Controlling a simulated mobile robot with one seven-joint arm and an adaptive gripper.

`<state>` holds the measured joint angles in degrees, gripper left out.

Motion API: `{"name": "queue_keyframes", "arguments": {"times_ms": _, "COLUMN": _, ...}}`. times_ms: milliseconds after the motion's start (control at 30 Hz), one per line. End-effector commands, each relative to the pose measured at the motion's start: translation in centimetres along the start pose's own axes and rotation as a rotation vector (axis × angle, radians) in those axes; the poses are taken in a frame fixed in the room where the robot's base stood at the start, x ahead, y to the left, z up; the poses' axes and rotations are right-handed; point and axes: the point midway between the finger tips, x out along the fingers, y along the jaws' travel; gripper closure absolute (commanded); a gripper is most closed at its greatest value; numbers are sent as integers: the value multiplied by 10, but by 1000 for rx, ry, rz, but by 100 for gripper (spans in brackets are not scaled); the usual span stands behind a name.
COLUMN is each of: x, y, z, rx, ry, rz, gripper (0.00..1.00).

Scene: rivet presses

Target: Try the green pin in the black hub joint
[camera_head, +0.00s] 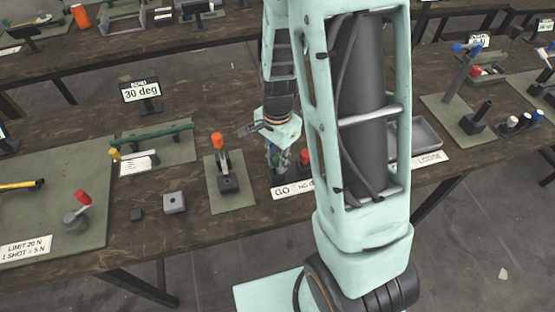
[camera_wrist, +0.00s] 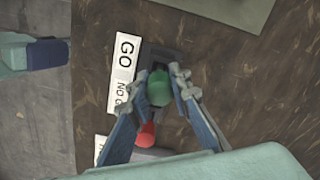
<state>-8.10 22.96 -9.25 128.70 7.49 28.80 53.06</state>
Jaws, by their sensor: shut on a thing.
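My gripper (camera_wrist: 160,82) is shut on the green pin (camera_wrist: 158,88), whose rounded top shows between the two fingertips in the wrist view. The pin is over or in a dark holder (camera_wrist: 164,58) beside the GO label; I cannot tell whether its lower end is clear. In the head view my gripper (camera_head: 279,168) is low at the bench, partly behind my arm. A red pin (camera_wrist: 146,135) stands close to the fingers, and its top (camera_head: 304,156) also shows in the head view.
A GO / NO GO label (camera_wrist: 122,75) lies beside the holder. An orange-handled fixture (camera_head: 228,180) stands on a green mat left of my gripper. A grey block (camera_head: 175,203) is further left. A grey tray (camera_head: 428,136) lies right of my arm.

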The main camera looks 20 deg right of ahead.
Motion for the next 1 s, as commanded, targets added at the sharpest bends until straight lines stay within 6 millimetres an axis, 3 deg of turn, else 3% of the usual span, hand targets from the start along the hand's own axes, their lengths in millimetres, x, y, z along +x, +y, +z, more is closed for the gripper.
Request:
{"name": "queue_keyframes", "arguments": {"times_ms": 433, "x": 12, "y": 0, "z": 0, "rx": 0, "ry": 0, "rz": 0, "gripper": 100}}
{"name": "queue_keyframes", "arguments": {"times_ms": 467, "x": 12, "y": 0, "z": 0, "rx": 0, "ry": 0, "rz": 0, "gripper": 80}}
{"name": "queue_keyframes", "arguments": {"times_ms": 633, "x": 11, "y": 0, "z": 0, "rx": 0, "ry": 0, "rz": 0, "gripper": 62}}
{"name": "queue_keyframes", "arguments": {"times_ms": 1000, "x": 6, "y": -1, "z": 0, "rx": -1, "ry": 1, "rz": -1, "gripper": 62}}
